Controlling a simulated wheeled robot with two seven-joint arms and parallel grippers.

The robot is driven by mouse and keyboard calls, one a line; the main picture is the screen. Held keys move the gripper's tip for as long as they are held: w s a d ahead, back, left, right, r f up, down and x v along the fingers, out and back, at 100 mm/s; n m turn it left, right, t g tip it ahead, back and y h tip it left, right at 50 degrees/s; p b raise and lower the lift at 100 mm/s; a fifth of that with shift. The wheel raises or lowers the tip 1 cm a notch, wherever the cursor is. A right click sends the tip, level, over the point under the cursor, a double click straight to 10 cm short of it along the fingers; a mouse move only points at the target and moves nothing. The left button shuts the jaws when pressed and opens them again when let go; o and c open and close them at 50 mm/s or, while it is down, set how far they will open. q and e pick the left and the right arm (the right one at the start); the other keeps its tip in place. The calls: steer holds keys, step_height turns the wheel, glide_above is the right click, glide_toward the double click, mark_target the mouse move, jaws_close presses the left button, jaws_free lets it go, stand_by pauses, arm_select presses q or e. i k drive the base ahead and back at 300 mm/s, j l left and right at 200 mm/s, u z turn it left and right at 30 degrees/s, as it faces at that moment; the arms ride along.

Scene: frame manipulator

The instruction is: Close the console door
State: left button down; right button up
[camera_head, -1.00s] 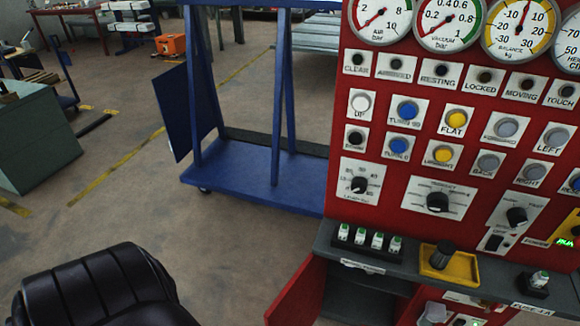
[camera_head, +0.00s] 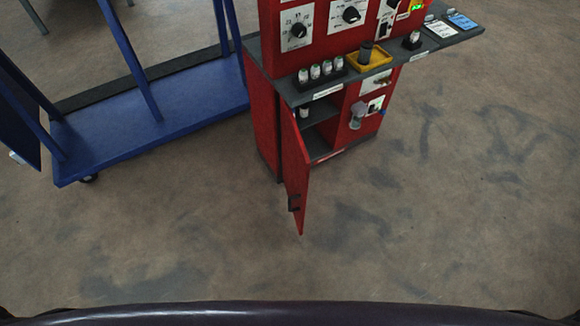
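The red console (camera_head: 262,130) stands at the upper middle of the head view. Neither of my grippers is in view. A dark rounded edge, seemingly part of my own body, spans the bottom of the picture.
A blue wheeled frame cart (camera_head: 150,125) stands left of the console. The console's grey ledge (camera_head: 300,95) holds fuses, a yellow tray (camera_head: 370,62) and cards. The floor (camera_head: 420,220) in front and to the right is clear.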

mark_target(296, 162)
steer(key=i+j+z, duration=0.35)
steer(key=j, duration=0.25)
steer(key=i+j+z, duration=0.15)
steer(key=j, duration=0.2)
steer(key=k+j+u, duration=0.25)
steer(key=l, duration=0.1)
